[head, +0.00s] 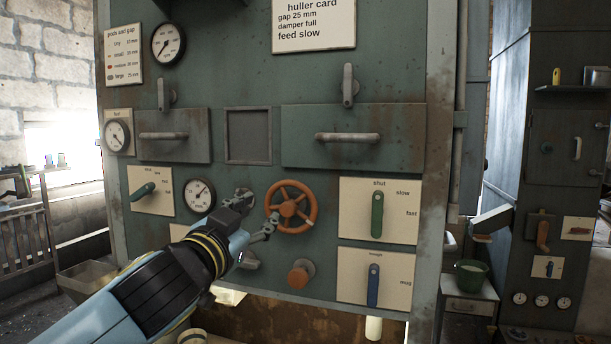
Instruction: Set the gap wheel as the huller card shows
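The huller card (314,22) at the top reads gap 25 mm, damper full, feed slow. The gap wheel (291,206) is an orange-red handwheel with spokes on the green machine front. A round white gauge (199,195), apparently marked in mm, sits left of it; its needle points up and right, but its numbers are too small to read. My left gripper (260,204) is at the wheel's left side with its fingers spread apart. The lower finger overlaps the left rim in the picture; I cannot tell whether it touches. My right gripper is out of view.
A green lever (377,214) on a plate marked shut, slow, fast and a blue lever (373,285) are right of the wheel. An orange knob (301,273) is below it. Another green lever (143,191) is at left. Drawer handles (347,138) stick out above.

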